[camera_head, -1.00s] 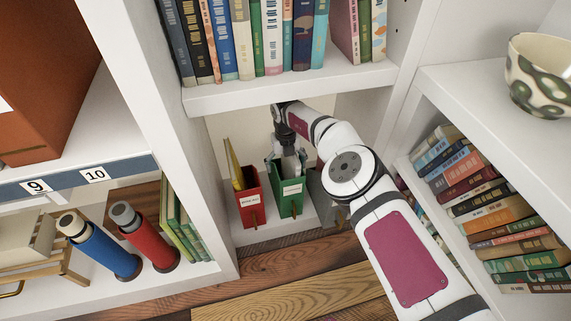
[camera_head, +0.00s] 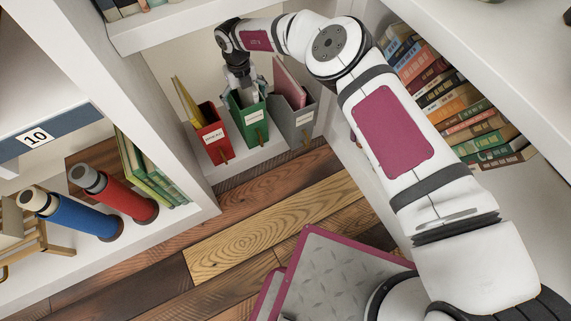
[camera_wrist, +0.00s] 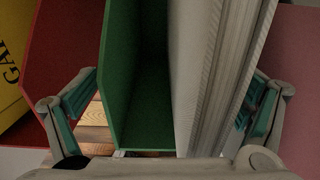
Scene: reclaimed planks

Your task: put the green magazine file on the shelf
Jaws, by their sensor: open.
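The green magazine file (camera_head: 250,121) stands upright on the white bottom compartment floor of the bookcase, between a red file and a grey file. My gripper (camera_head: 243,92) points down at its open top. In the wrist view the gripper (camera_wrist: 165,118) is open, with one finger on each side of the green file (camera_wrist: 118,75). A pale block with page-like edges (camera_wrist: 205,70) shows beside its green inside, between the fingers. Whether the fingers touch the file cannot be told. The white shelf (camera_head: 165,33) above carries books.
The red file (camera_head: 211,137) with a yellow item stands close on the left, the grey file (camera_head: 294,121) with a pink item close on the right. Blue (camera_head: 85,218) and red (camera_head: 128,196) cylinders stand further left. The plank floor (camera_head: 240,220) in front is mostly clear.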

